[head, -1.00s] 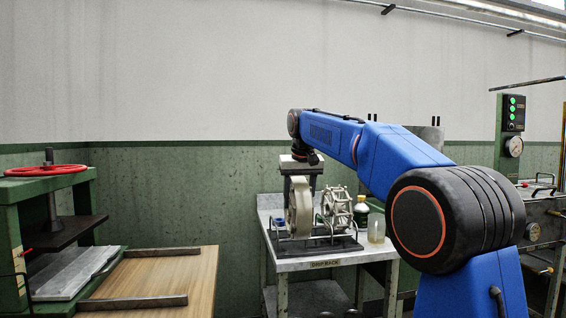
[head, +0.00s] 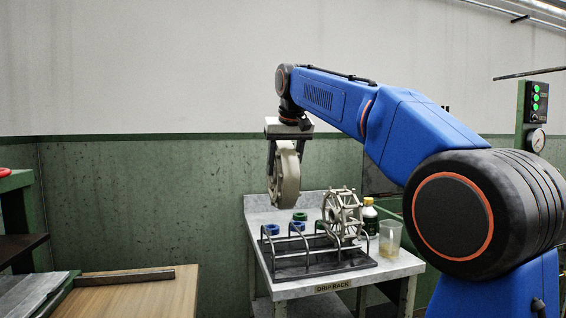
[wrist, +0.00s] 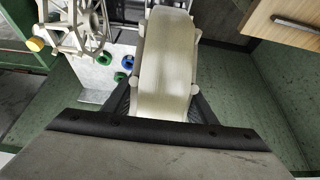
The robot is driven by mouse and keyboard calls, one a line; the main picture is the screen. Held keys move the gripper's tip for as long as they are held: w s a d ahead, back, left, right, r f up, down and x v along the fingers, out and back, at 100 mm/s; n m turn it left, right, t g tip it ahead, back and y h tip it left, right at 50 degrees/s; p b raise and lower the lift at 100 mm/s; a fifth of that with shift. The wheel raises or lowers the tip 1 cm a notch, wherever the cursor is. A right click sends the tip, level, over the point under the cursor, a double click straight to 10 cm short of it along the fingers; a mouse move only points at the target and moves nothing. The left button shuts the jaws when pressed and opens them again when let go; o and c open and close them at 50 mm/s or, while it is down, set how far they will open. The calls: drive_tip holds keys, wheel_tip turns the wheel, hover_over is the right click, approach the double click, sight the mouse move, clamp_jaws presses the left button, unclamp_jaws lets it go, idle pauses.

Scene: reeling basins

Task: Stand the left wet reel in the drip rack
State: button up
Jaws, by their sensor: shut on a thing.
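My gripper (head: 284,150) is shut on a pale cream reel (head: 285,178), which hangs upright below it, above the left part of the drip rack. In the wrist view the held reel (wrist: 165,62) shows edge-on between the fingers. The drip rack (head: 290,272) is a dark base with bent metal hoops, on the grey table. A second pale, spoked reel (head: 342,212) stands at its right end; this reel (wrist: 82,22) is at the upper left of the wrist view. The rack's left part holds no reel. A clear gap shows between the held reel and the hoops.
Several small blue and green round pieces (head: 300,216) sit at the back and left of the rack. A dark bottle (head: 369,216) and a clear jar (head: 390,238) stand to the right. A wooden bench (head: 150,293) is at lower left. The space left of the held reel is open.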

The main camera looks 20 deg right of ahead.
sight(291, 166)
drive_tip(key=shift+f, duration=6.9)
drive_tip(key=o, duration=1.2)
drive_tip(key=shift+r, duration=0.1)
drive_tip(key=v, duration=1.7)
drive_tip(key=shift+s+r, duration=0.1)
drive_tip(key=shift+s, duration=0.05)
